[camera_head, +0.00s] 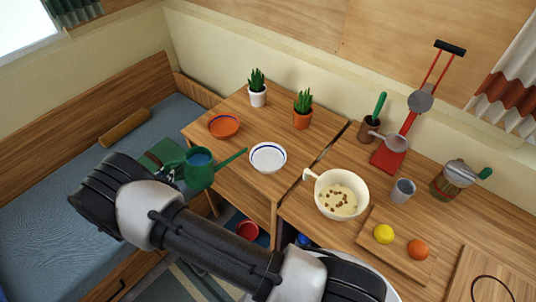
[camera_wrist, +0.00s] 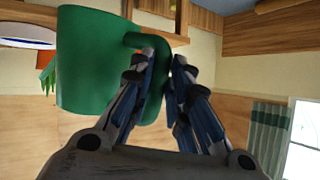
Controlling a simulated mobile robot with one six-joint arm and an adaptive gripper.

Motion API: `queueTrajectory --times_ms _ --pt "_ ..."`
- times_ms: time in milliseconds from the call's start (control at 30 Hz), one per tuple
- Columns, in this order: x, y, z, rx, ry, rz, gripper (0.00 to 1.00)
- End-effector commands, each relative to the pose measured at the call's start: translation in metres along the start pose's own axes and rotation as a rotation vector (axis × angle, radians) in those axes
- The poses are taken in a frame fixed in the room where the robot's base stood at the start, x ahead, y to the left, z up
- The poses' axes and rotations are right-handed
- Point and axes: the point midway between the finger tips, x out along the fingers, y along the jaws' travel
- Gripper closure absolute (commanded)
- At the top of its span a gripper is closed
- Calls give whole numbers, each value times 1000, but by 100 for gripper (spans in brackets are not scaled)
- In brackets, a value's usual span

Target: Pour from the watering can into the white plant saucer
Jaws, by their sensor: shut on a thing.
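The green watering can (camera_head: 199,176) is held up at the left of the small wooden table in the head view, with something blue in its open top. It looks about upright, its spout pointing right toward the white plant saucer. The saucer (camera_head: 268,157), white with a blue rim, lies on the table; the spout tip shows just left of it. In the wrist view the can (camera_wrist: 88,65) fills the upper left. My gripper (camera_wrist: 165,58) is shut on its handle. The gripper is mostly hidden in the head view. The white saucer's edge (camera_wrist: 28,43) shows at upper left.
An orange saucer (camera_head: 224,126), a plant in a white pot (camera_head: 257,95) and one in an orange pot (camera_head: 302,117) stand on the same table. A white bowl (camera_head: 341,196) stands on the right-hand counter. A blue bench (camera_head: 60,215) lies left.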

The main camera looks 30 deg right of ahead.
Motion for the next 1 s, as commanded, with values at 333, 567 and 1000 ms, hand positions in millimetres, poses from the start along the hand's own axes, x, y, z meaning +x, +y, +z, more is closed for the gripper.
queueTrajectory --times_ms 333,567,1000 --pt "-2 1 -10 29 -17 -15 100" --pt "-3 3 -16 51 -33 -22 100" --pt "-3 6 -23 91 -61 -41 100"
